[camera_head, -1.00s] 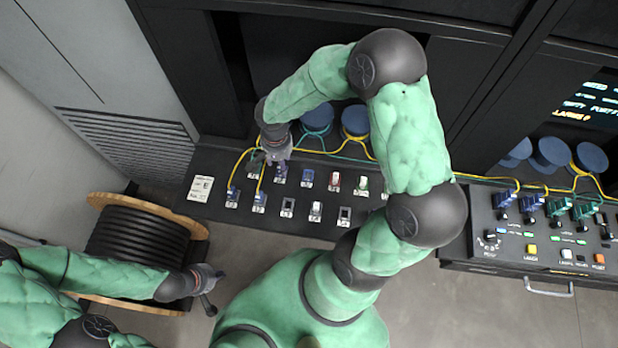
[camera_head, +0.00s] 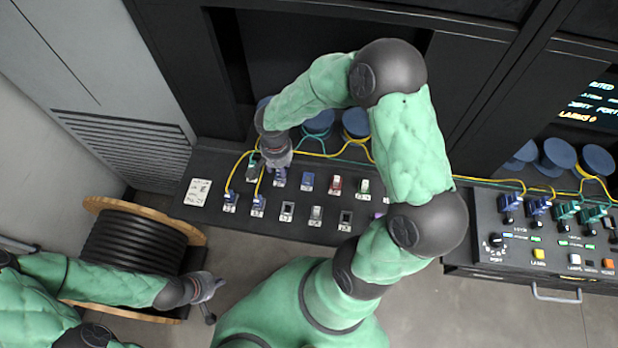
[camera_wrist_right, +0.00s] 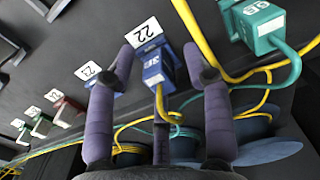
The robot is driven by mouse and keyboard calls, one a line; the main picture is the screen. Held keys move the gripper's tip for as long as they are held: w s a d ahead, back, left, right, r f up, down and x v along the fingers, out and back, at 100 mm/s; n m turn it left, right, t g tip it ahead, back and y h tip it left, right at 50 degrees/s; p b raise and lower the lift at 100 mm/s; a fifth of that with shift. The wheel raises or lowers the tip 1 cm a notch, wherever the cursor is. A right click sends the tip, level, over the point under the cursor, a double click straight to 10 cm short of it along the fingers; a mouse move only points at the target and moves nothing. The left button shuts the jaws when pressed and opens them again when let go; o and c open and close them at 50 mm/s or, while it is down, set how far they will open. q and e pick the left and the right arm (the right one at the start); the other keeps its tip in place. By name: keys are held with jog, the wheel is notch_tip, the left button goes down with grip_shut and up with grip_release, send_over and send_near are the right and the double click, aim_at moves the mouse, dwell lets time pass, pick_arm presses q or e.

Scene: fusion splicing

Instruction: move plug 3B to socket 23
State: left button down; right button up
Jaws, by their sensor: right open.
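My right gripper (camera_head: 279,167) is over the upper row of the black socket panel (camera_head: 222,165). In the right wrist view the gripper (camera_wrist_right: 163,65) is open, its purple fingers on either side of a blue plug (camera_wrist_right: 152,63) by the label 22 (camera_wrist_right: 145,32). No grip on it shows. Socket 23 (camera_wrist_right: 106,82) is beside it, partly hidden by one finger. My left gripper (camera_head: 211,300) is open and empty, low at left.
Blue plugs (camera_head: 230,201) with yellow cables sit in the lower row. Yellow and teal cables run behind the sockets, near blue spools (camera_head: 356,121). A cable drum (camera_head: 133,245) stands at left, a control box (camera_head: 520,240) at right.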

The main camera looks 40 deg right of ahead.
jog(key=shift+b, duration=0.4)
dwell(0.6)
grip_shut()
jog(key=shift+r, duration=0.2)
jog(key=shift+w+d+r+p, duration=0.1)
jog(key=shift+w+r+p, duration=0.05)
jog(key=shift+r+p, duration=0.2)
jog(key=shift+a+r, duration=0.2)
jog(key=shift+r, duration=0.2)
jog(key=shift+d+r+p, duration=0.1)
jog(key=shift+r+p, duration=0.15)
jog(key=shift+p, duration=0.2)
jog(key=shift+r+p, duration=1.15)
jog(key=shift+r, duration=0.7)
